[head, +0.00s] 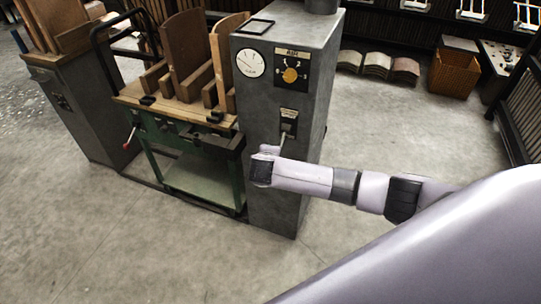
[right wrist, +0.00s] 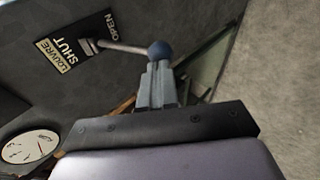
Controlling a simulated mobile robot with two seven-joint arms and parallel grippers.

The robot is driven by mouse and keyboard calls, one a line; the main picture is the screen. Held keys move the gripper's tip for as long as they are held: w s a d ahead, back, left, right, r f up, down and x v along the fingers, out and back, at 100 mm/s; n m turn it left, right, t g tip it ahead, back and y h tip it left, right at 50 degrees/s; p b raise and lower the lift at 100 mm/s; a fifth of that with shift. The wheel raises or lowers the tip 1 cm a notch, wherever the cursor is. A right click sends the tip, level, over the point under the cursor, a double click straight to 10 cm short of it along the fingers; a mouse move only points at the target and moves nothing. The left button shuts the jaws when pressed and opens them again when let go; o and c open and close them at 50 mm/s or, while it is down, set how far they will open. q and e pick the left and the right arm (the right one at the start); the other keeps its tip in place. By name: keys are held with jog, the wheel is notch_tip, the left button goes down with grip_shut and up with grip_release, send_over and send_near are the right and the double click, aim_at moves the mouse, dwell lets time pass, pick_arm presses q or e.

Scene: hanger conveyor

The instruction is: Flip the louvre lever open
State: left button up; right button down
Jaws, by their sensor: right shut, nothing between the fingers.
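The louvre lever (head: 283,140) sits on a dark plate on the front of the grey cabinet (head: 275,195). In the right wrist view its thin metal rod (right wrist: 122,47) ends in a blue ball (right wrist: 160,50). The louvre plate (right wrist: 75,47) reads LOUVRE, SHUT and OPEN; the rod stands out from between SHUT and OPEN, and which setting it is at I cannot tell. My right gripper (right wrist: 157,68) is shut and empty, its fingertips right at the ball, seemingly touching it. In the head view my right gripper (head: 268,150) partly hides the lever's end. My left gripper is out of view.
A round gauge (head: 250,62) and an orange knob (head: 290,75) are above the lever on the same cabinet. A green-framed wooden bench (head: 175,105) stands close at left.

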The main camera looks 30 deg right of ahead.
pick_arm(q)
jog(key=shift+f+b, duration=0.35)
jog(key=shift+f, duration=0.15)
pick_arm(e)
jog(key=shift+d+f, duration=0.1)
jog(key=shift+f, duration=0.8)
jog(key=shift+w, duration=0.1)
